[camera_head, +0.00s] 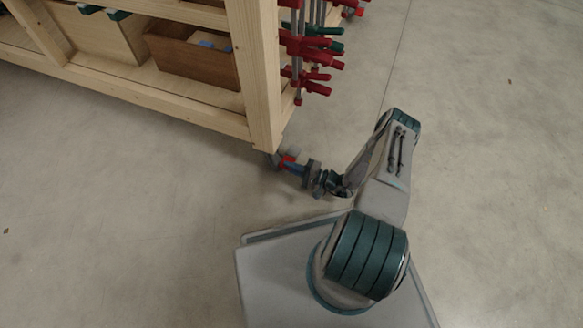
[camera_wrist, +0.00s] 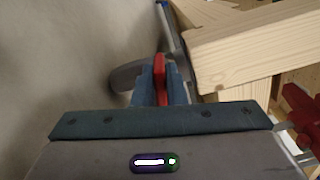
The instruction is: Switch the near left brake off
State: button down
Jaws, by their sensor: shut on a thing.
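The near left brake is a red lever (camera_wrist: 160,78) on a grey caster (camera_wrist: 126,75) under the corner post of a wooden workbench. In the wrist view my gripper (camera_wrist: 160,84) has its two blue-grey fingers closed around the red lever, one on each side. The caster (camera_head: 274,158) is partly hidden there. The lever's exact tilt is hard to tell.
The wooden bench frame (camera_head: 262,85) stands directly above the caster, its post (camera_wrist: 255,45) close to my gripper. Red clamps (camera_head: 310,75) hang on the bench's right side. A brown wooden box (camera_head: 195,60) sits on the lower shelf. The concrete floor (camera_head: 110,220) around is clear.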

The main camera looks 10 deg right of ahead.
jog(key=c, duration=1.5)
grip_release()
jog(key=shift+d, duration=0.15)
jog(key=p+v, duration=0.3)
jog(key=v, duration=1)
jog(key=shift+s+d, duration=0.25)
jog(key=shift+s, duration=0.05)
